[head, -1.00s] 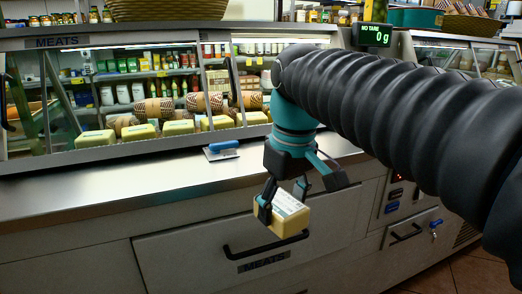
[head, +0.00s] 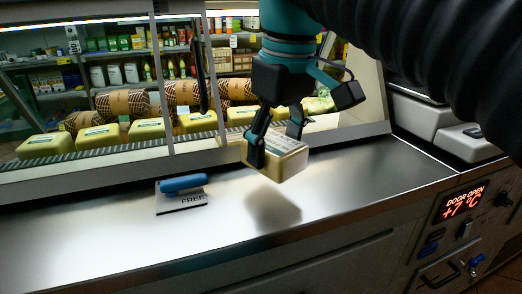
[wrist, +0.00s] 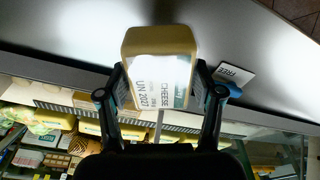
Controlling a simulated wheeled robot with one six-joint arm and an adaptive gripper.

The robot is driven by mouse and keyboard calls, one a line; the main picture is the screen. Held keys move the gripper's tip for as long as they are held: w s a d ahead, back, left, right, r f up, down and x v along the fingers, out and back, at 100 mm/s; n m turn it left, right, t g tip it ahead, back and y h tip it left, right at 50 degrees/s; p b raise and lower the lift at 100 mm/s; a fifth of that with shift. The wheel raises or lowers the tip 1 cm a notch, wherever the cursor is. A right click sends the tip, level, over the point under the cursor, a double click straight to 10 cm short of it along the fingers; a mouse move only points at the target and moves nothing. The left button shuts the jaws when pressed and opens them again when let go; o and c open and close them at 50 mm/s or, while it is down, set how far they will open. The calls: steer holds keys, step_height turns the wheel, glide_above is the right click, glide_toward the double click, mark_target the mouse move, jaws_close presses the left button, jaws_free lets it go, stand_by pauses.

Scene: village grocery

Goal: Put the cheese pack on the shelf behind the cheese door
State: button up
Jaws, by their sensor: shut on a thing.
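The cheese pack (head: 287,165), a yellow block with a white printed label, is held above the steel counter and casts a shadow on it. My gripper (head: 274,146) is shut on the pack, one finger on each side. In the wrist view the pack (wrist: 160,75) shows its label reading CHEESE between both fingers. Behind it is the glass-fronted case, with a dark upright door handle (head: 198,75). Several similar yellow packs (head: 98,137) stand in a row on the case's low shelf. No cheese door label is readable now, and my gripper hides part of the case.
A panel (head: 463,203) reads DOOR OPEN, +7 °C. A scale (head: 425,112) stands at the right. Patterned rolls (head: 122,102) lie behind the packs. The counter around the shadow is clear.

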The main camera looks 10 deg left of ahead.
steer(key=w+a+p, duration=0.2)
steer(key=w+a, duration=0.3)
steer(key=w, duration=0.3)
steer(key=w+a+p, duration=0.1)
steer(key=w+a, duration=0.3)
steer(key=w, duration=0.4)
steer(key=shift+a+f+b, duration=0.2)
steer(key=shift+f+b, duration=0.45)
steer(key=shift+f, duration=5.3)
steer(key=shift+f, duration=0.15)
steer(key=o, duration=1.2)
steer(key=r, duration=0.4)
steer(key=r+p, duration=0.1)
steer(key=r, duration=0.3)
steer(key=d+r, duration=0.1)
steer(key=r, duration=0.3)
steer(key=shift+s+d+r+p, duration=0.1)
steer(key=shift+s+p, duration=0.2)
steer(key=shift+s, duration=0.05)
